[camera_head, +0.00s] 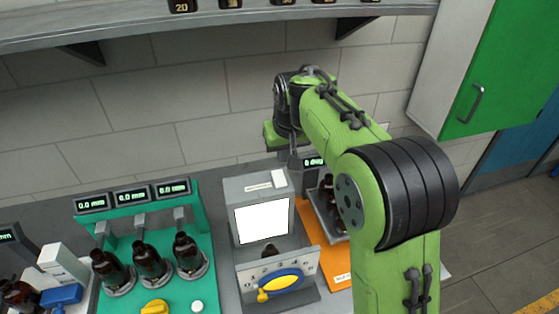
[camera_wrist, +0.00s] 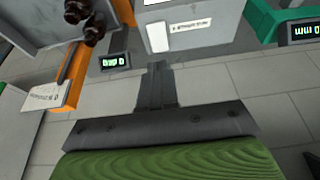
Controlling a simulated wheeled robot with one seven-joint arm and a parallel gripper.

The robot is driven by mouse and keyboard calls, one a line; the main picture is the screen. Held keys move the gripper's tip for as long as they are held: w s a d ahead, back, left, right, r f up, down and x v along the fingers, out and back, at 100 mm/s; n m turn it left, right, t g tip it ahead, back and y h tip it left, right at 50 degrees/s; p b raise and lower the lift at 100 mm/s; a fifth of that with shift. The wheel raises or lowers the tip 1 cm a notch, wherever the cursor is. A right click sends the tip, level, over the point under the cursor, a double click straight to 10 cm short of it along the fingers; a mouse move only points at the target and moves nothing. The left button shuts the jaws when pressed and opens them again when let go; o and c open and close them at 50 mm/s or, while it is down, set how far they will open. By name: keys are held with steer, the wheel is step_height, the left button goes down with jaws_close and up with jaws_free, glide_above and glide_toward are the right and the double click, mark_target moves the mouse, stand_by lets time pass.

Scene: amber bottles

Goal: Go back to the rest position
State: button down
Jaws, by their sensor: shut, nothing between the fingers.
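My gripper (camera_wrist: 157,72) shows in the wrist view as two dark fingers closed together with nothing between them. In the head view my gripper (camera_head: 293,150) is small and partly hidden by my green arm. It hangs in front of the tiled wall, above the back of the bench, between the grey machine (camera_head: 241,187) and the small scale display (camera_head: 314,162). It appears clear of both, though the exact gap is hard to tell.
A green stand (camera_head: 207,246) with several amber bottles is at left. An orange mat (camera_head: 310,240) bears a grey tray (camera_head: 318,201) with dark bottles, partly hidden by my arm. A shelf (camera_head: 140,24) runs above; a green cabinet door (camera_head: 505,70) is at right.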

steer(key=shift+s+v, duration=0.25)
steer(key=shift+v, duration=1.1)
steer(key=s+d+m+b, duration=0.1)
steer(key=s+d, duration=0.2)
steer(key=s, duration=0.5)
steer(key=s+d+b, duration=0.2)
steer(key=s+d, duration=0.2)
steer(key=s, duration=0.3)
steer(key=s+d+f, duration=0.1)
steer(key=s+f, duration=0.2)
steer(key=s, duration=0.4)
steer(key=s+d+f+m+t+b, duration=0.1)
steer(key=s+d+f, duration=0.1)
steer(key=s+f, duration=0.2)
steer(key=s, duration=0.3)
steer(key=shift+s+t+h+b, duration=0.3)
steer(key=shift+s+h, duration=0.05)
steer(key=shift+h, duration=0.05)
